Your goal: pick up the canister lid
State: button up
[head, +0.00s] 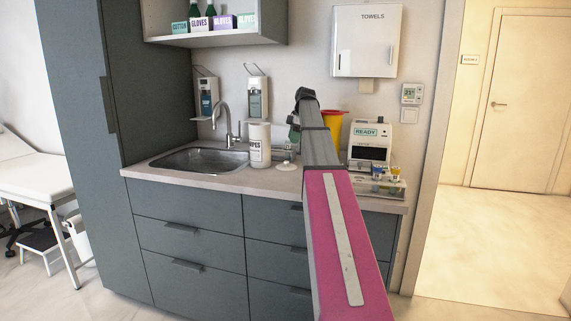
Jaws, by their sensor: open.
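The canister lid (287,166) looks like a small, flat white disc with a raised middle. It lies on the counter just right of the white wipes canister (259,146), which stands upright by the sink. My gripper (294,132) is a dark shape at the far end of my arm, above the counter and higher in the picture than the lid. It is open and appears apart from the lid. My arm hides part of the gripper and the counter to its right; the fingertips are too small to see clearly.
The sink (198,160) and tap (227,124) are left of the canister. Right of my arm stand a yellow bin (332,127), a white device marked READY (370,142) and a tray of small vials (378,186). An open shelf (215,36) and a towel dispenser (366,42) hang above.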

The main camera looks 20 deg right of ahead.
aim_at(286, 165)
jog(key=x, duration=1)
jog(key=shift+w+f, duration=0.35)
jog(key=shift+f, duration=0.05)
jog(key=c, duration=1)
